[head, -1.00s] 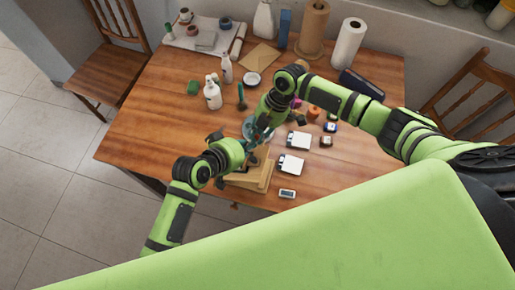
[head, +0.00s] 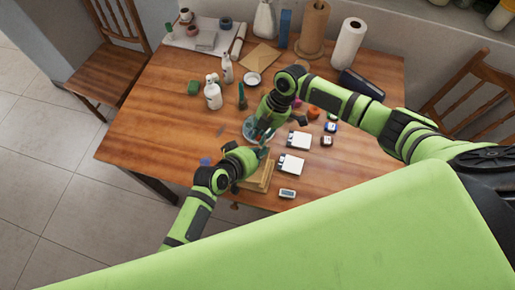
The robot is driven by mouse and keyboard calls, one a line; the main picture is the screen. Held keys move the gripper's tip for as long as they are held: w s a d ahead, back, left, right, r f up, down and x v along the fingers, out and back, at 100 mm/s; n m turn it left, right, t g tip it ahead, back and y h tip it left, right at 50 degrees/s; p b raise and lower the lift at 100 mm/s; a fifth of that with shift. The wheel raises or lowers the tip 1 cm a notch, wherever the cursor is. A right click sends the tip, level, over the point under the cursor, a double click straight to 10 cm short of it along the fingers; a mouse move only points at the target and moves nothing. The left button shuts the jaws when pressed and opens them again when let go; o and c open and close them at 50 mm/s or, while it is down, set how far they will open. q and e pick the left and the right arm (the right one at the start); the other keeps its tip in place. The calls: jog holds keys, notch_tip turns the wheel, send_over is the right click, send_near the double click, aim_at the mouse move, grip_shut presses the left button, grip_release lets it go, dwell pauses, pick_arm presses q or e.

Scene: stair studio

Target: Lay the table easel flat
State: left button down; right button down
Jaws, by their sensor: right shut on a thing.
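The wooden table easel (head: 258,183) is near the front edge of the table, low beneath my two grippers. Its upper part is largely hidden, so I cannot tell how far its panel is tilted. My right gripper (head: 259,137) reaches down from above at the easel's far side and is shut on it, though the contact is mostly hidden. My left gripper (head: 262,157) is just above the easel's left part, close to the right gripper. Its fingers are too small and overlapped to tell whether they are open.
Two white boxes (head: 291,164) and a small white device (head: 287,194) lie right of the easel. A round grey-blue dish (head: 250,124) is partly behind my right gripper. White bottles (head: 212,95) stand farther back. The table's left part (head: 150,130) is clear.

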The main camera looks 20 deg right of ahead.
pick_arm(q)
jog(key=shift+s+f, duration=0.25)
pick_arm(e)
jog(key=shift+w+a+r, duration=0.15)
jog(key=shift+a+r, duration=0.15)
jog(key=shift+a, duration=0.05)
pick_arm(q)
jog(key=shift+d, duration=0.15)
pick_arm(e)
jog(key=c, duration=1.2)
grip_release()
jog(key=shift+o, duration=0.2)
jog(key=shift+d+f, duration=0.1)
jog(key=shift+d, duration=0.05)
